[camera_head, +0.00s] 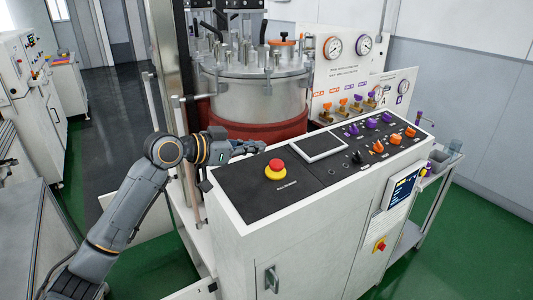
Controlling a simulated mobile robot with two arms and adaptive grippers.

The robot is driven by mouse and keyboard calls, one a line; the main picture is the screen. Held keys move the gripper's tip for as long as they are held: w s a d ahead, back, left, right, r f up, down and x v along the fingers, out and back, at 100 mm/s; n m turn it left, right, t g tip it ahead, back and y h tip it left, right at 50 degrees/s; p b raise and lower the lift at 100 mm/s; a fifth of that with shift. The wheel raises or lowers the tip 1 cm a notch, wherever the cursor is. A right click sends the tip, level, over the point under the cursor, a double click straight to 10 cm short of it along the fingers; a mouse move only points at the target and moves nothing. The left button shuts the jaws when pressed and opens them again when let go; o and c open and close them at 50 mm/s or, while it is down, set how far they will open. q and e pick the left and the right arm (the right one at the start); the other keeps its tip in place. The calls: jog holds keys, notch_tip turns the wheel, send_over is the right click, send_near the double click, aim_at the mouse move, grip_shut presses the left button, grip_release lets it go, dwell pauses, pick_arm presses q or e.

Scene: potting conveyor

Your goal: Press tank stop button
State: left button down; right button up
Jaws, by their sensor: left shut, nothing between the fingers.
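A red mushroom stop button (276,167) sits on a yellow collar at the left part of the black top panel (250,191) of a white control console. A small white label lies in front of it. My left arm comes in from the left, and my left gripper (262,147) is shut and empty just behind the red button, over the panel's back edge. The fingertips are small here, and I cannot tell whether they touch the panel. They look apart from the button. A metal tank (255,98) with a red lower band stands behind the console. My right gripper is not in view.
A blank framed screen (319,148) and purple and orange knobs (377,147) fill the panel's right part. The console's front has a display (401,187) and another red button on yellow (380,246). Pressure gauges (333,47) stand behind. Green floor is clear at right.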

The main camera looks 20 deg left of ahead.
pick_arm(q)
jog(key=b+v, duration=0.1)
jog(key=v, duration=0.4)
jog(key=shift+w, duration=0.1)
dwell(0.4)
